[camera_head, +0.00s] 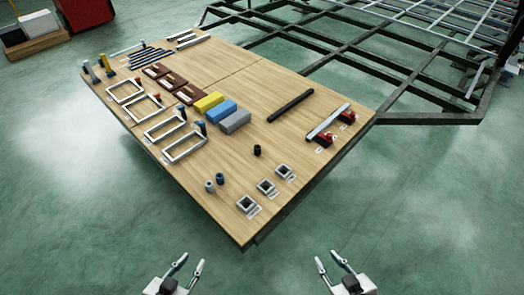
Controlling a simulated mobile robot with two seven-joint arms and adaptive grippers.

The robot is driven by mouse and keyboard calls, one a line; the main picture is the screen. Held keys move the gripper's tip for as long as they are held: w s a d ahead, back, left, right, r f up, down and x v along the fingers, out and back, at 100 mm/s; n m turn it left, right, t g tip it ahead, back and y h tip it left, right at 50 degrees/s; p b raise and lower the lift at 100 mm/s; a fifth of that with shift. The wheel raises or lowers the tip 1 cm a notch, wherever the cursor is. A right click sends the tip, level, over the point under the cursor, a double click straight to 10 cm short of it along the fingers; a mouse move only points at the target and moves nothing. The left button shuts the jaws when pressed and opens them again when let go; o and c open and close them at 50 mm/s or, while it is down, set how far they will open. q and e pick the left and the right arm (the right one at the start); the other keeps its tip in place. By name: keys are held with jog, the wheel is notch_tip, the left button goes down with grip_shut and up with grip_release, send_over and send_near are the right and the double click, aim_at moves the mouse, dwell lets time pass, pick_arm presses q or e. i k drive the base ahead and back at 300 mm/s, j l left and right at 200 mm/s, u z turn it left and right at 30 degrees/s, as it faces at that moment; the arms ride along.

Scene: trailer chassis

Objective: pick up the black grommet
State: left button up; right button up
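The black grommet (257,150) is a small dark cylinder. It stands on the right part of the wooden table (278,135), with bare wood around it. My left gripper (188,263) is open and empty at the bottom of the view, off the front edge of the table. My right gripper (333,259) is open and empty at the bottom, right of the left one and also clear of the table. Both grippers are well apart from the grommet.
A blue grommet (220,178) and a grey grommet (209,186) stand left of the black one. Square metal pieces (266,187) lie in front. A grey block (235,121), black bar (291,106) and red clamps (324,138) are nearby. Chassis rails (430,118) extend behind.

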aim_at(257, 147)
jog(key=i+l+u, duration=0.1)
jog(key=l, duration=0.85)
jog(key=i+l+u, duration=0.1)
jog(key=l, duration=0.9)
jog(key=i+l, duration=0.1)
jog(key=l, duration=0.2)
jog(key=i+l+u, duration=0.1)
jog(key=l, duration=0.25)
jog(key=i+l, duration=0.1)
jog(key=l, duration=0.2)
jog(key=i+l+u, duration=0.1)
jog(key=i+l, duration=0.15)
jog(key=i, duration=0.3)
jog(key=i+l+u, duration=0.15)
jog(key=i+l, duration=0.15)
jog(key=i, duration=0.25)
